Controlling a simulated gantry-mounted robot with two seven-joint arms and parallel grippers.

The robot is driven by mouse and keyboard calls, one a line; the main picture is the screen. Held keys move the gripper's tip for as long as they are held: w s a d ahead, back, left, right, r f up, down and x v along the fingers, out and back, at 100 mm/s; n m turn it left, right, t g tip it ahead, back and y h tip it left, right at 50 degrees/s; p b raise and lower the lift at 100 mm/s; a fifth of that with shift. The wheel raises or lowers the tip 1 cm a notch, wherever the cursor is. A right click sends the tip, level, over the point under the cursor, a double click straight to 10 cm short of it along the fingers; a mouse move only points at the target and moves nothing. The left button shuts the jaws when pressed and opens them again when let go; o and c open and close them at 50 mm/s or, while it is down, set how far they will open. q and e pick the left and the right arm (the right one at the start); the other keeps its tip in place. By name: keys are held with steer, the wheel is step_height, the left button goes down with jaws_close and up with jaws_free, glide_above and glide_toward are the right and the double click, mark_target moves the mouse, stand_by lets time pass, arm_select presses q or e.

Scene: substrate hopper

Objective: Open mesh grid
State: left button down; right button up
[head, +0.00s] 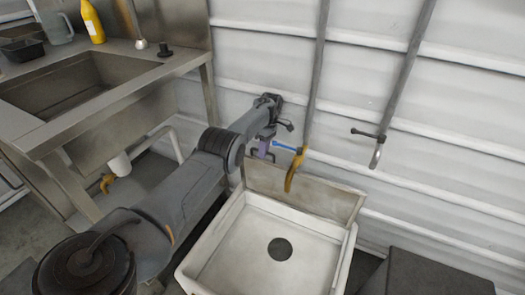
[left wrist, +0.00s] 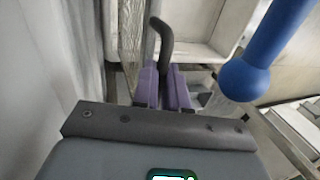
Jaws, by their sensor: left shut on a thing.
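The mesh grid (head: 305,190) stands raised along the back edge of the pale substrate hopper (head: 225,222), close to upright. The hopper's inside is open to view, with a dark round hole in its floor. My left gripper (head: 263,149) is at the top left of the grid. In the left wrist view its purple fingers (left wrist: 166,88) are shut on a dark curved handle (left wrist: 164,38), whose end sticks out beyond them. A strip of the mesh grid (left wrist: 131,38) shows just left of the fingers. My right gripper is not in view.
A yellow curved tap part with a blue lever (head: 285,147) hangs just right of my left gripper. The lever also looms in the left wrist view (left wrist: 248,75). A second tap (head: 377,150) is farther right. A steel sink (head: 75,85) stands left; a dark box (head: 430,275) is front right.

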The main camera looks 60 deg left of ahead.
arm_select(q)
steer(key=shift+s+d+f, duration=0.1)
steer(key=shift+s+f, duration=0.05)
steer(key=shift+f, duration=0.05)
steer(key=c, duration=1.4)
jaws_free()
steer(key=shift+c, duration=0.2)
steer(key=shift+o, duration=1.4)
steer(key=shift+s+d, duration=0.1)
steer(key=shift+d, duration=0.2)
steer(key=shift+a, duration=0.1)
